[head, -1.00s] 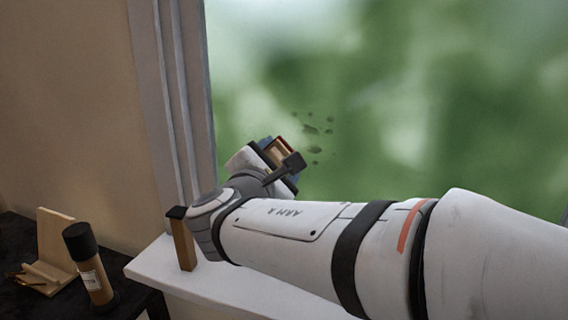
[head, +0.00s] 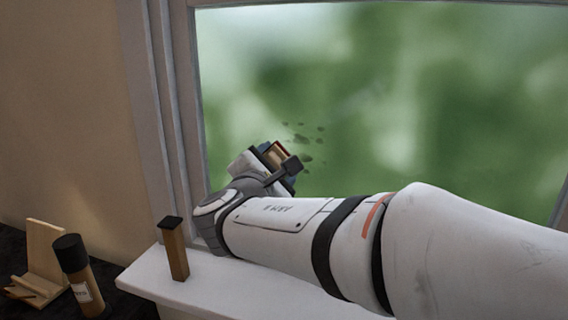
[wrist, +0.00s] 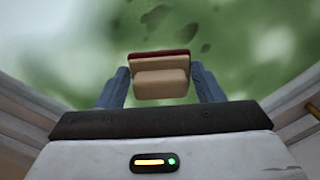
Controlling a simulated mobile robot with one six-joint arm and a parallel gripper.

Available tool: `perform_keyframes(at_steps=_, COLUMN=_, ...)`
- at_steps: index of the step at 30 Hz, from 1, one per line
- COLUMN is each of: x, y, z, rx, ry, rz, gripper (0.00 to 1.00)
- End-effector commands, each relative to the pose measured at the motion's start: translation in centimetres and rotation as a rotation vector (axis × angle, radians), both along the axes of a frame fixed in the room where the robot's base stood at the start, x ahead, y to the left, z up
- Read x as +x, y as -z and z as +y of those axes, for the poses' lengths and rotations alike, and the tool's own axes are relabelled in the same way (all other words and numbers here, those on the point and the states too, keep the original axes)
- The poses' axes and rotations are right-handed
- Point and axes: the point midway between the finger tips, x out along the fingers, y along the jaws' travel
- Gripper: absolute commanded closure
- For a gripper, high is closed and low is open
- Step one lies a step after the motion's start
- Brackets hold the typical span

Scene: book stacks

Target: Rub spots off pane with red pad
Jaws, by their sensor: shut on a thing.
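My gripper (head: 282,158) is shut on a block-like pad. In the wrist view the pad (wrist: 160,78) has a tan body and a thin red layer on its far side, facing the pane (head: 440,100). The blue fingers clasp it from both sides. Dark spots (head: 305,140) show on the pane just above and right of the gripper. In the wrist view, spots (wrist: 186,33) lie just beyond the pad's red edge. I cannot tell whether the pad touches the glass. The gripper hides part of the pane's lower left.
A white sill (head: 215,284) runs under the pane, with a brown block with a black top (head: 173,250) on it, close to my arm. A brown bottle with a black cap (head: 79,275) and a wooden stand (head: 44,258) are on a dark surface at left.

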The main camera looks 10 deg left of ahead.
Motion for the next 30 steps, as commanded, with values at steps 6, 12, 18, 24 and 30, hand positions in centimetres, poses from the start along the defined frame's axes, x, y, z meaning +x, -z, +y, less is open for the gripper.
perform_keyframes(at_steps=6, x=0.3, y=0.0, z=0.0, rx=0.000, ry=0.001, rz=0.000, gripper=0.57)
perform_keyframes(at_steps=12, x=0.7, y=0.0, z=-0.1, rx=0.000, ry=0.001, rz=0.000, gripper=0.57)
perform_keyframes(at_steps=18, x=1.1, y=0.0, z=-0.1, rx=0.000, ry=0.002, rz=-0.001, gripper=0.57)
perform_keyframes(at_steps=24, x=1.5, y=0.0, z=-0.2, rx=0.000, ry=0.002, rz=-0.001, gripper=0.57)
perform_keyframes(at_steps=30, x=1.8, y=0.0, z=-0.3, rx=0.000, ry=0.003, rz=0.000, gripper=0.57)
